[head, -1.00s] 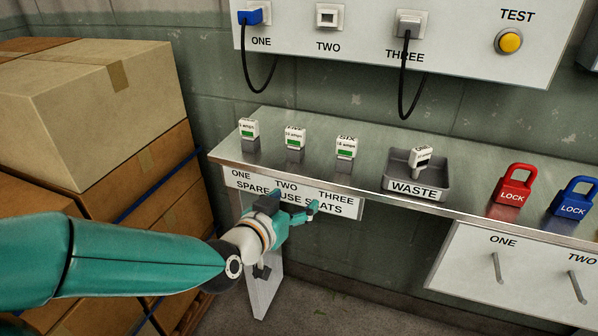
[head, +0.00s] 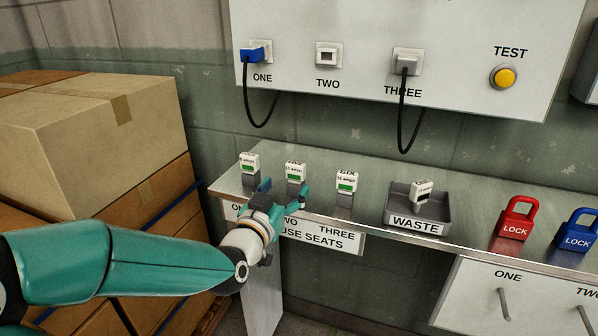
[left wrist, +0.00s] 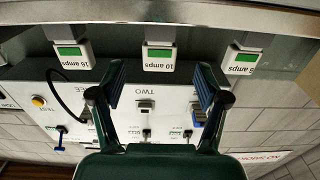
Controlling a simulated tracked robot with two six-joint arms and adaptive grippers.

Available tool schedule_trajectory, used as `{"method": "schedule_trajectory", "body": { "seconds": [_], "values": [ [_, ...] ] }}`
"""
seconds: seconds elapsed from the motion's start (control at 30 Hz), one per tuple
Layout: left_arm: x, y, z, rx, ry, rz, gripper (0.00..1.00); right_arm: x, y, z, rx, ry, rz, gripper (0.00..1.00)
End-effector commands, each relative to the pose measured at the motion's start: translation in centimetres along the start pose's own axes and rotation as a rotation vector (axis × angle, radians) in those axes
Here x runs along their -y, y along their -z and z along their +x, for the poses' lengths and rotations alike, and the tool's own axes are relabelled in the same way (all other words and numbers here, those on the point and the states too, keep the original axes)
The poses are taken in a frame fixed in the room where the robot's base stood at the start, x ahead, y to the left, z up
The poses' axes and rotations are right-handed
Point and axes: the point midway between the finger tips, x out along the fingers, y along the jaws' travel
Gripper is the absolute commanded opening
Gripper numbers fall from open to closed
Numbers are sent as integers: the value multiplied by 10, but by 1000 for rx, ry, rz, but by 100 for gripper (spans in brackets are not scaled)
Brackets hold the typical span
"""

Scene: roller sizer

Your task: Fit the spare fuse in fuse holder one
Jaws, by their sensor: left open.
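Three white spare fuses with green bands stand in grey seats along the shelf: the left fuse (head: 250,162), the middle fuse (head: 296,173) and the right fuse (head: 346,182). My left gripper (head: 283,191) is open and empty at the shelf's front edge, just in front of the middle fuse. In the left wrist view the middle fuse (left wrist: 159,56), reading 10 amps, lies between and beyond the open fingers (left wrist: 160,82). A 16 amps fuse (left wrist: 74,56) and another fuse (left wrist: 243,58) stand to either side.
A grey waste tray (head: 447,212) holds a tilted fuse (head: 422,192). Red (head: 515,219) and blue padlocks (head: 576,231) stand to its right. A wall panel (head: 450,45) above carries plugs with hanging cables and a yellow test button (head: 503,77). Stacked boxes (head: 95,120) stand at left.

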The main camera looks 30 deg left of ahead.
Motion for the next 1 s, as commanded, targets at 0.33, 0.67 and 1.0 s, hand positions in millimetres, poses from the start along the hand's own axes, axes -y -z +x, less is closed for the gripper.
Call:
{"method": "schedule_trajectory", "body": {
  "seconds": [0.33,0.67,1.0],
  "values": [
    [-1,4,28,0,-1,0,75,1,0,-4,0,0,0,69],
    [-2,9,68,1,-2,0,75,3,0,-9,0,0,0,69],
    [-2,9,70,0,-2,0,62,3,0,-9,0,0,0,69]
  ]
}}
